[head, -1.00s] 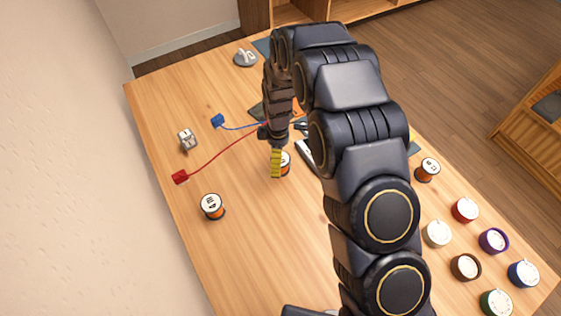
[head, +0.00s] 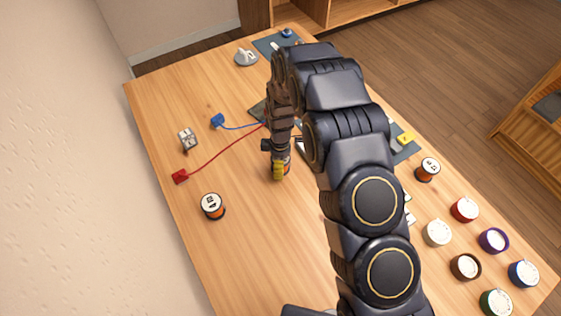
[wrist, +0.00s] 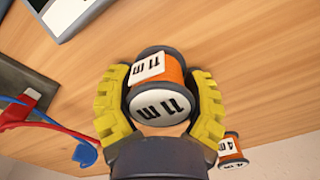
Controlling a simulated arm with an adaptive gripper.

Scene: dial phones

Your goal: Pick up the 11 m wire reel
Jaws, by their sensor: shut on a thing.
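The 11 m wire reel (wrist: 160,90) is an orange spool with black rims and white labels reading "11 m" in the wrist view. My gripper (wrist: 158,100) has its yellow ribbed fingers closed around the reel's two sides. In the head view, my gripper (head: 279,171) is over the middle of the table, and its fingers and arm cover most of the reel. I cannot tell whether the reel is clear of the table. Another orange reel, labelled 4 m (wrist: 231,147), lies beyond the right finger in the wrist view.
An orange reel (head: 212,207) stands at the left of the table, another (head: 428,169) at the right. Several coloured spools (head: 465,209) stand at the front right. Red (head: 180,177) and blue (head: 218,121) plugs with cables lie left of my gripper. Bare table lies in front.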

